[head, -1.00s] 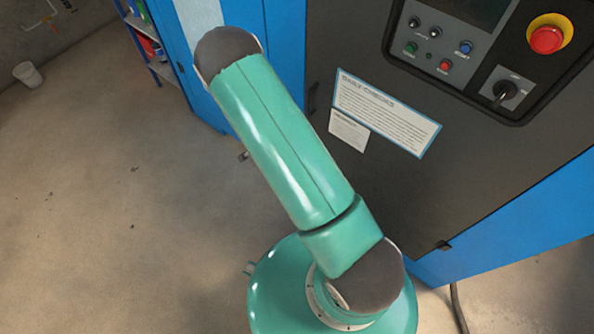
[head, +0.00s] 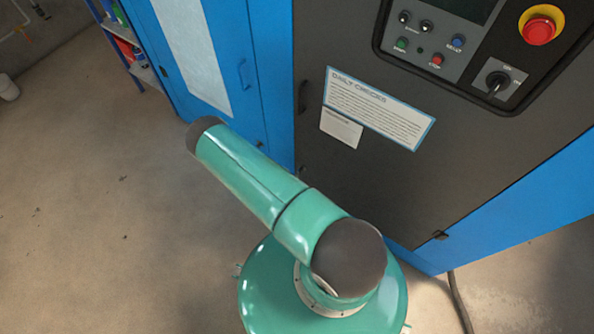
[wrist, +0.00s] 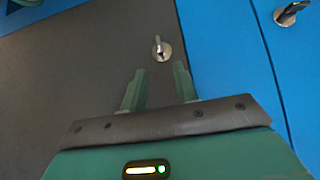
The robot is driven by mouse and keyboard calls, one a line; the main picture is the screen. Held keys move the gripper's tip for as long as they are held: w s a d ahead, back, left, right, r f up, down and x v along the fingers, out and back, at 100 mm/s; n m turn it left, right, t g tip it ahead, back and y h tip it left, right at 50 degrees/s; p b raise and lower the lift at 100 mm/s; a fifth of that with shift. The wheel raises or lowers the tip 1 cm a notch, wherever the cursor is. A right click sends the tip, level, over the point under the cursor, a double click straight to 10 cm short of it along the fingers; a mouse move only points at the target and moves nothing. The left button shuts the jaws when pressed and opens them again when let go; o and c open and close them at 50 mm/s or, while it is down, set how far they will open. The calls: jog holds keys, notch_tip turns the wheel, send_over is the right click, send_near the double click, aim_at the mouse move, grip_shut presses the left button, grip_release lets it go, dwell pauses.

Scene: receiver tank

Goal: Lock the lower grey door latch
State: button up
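The grey door (wrist: 75,60) fills the left of the wrist view and also shows in the head view (head: 350,195). A small silver latch (wrist: 162,50) sits on it near its edge with the blue frame. Its short lever points toward the top of the wrist picture. My gripper (wrist: 158,67) is open and empty. Its two green fingers straddle the line to the latch, which shows just beyond the fingertips, apart from them. In the head view my gripper is out of sight. A small fitting at the grey door's lower left edge (head: 302,169) is too small to read there.
A second latch with a dark lever (wrist: 287,14) is on the blue panel. The head view shows a door handle (head: 303,97), a daily checks sheet (head: 378,107), a control panel with a red emergency button (head: 538,28), and clear floor (head: 90,230) at left.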

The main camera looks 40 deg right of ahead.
aim_at(303, 168)
jog(key=x, duration=0.9)
jog(key=shift+f, duration=0.1)
grip_shut()
